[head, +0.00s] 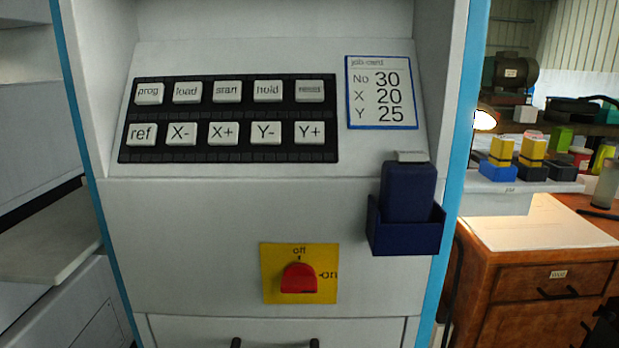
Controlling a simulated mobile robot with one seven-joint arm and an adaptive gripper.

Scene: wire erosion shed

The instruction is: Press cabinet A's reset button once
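A pale cabinet with blue side edges (125,240) fills the middle of the head view. No letter naming it as cabinet A shows. Its sloped panel carries a black key block (228,157) with two rows of white keys. The upper row reads prog, load, start and hold, then a last key (310,90) whose small label is too blurred to read. The lower row reads ref, X-, X+, Y- and Y+. No key is clearly marked reset. My gripper is not in view.
A job card (382,92) is right of the keys. A dark blue holder (405,232) holding a blue block juts out below it. A red rotary switch (299,278) sits on a yellow plate marked off and on. A wooden bench (515,275) stands at right.

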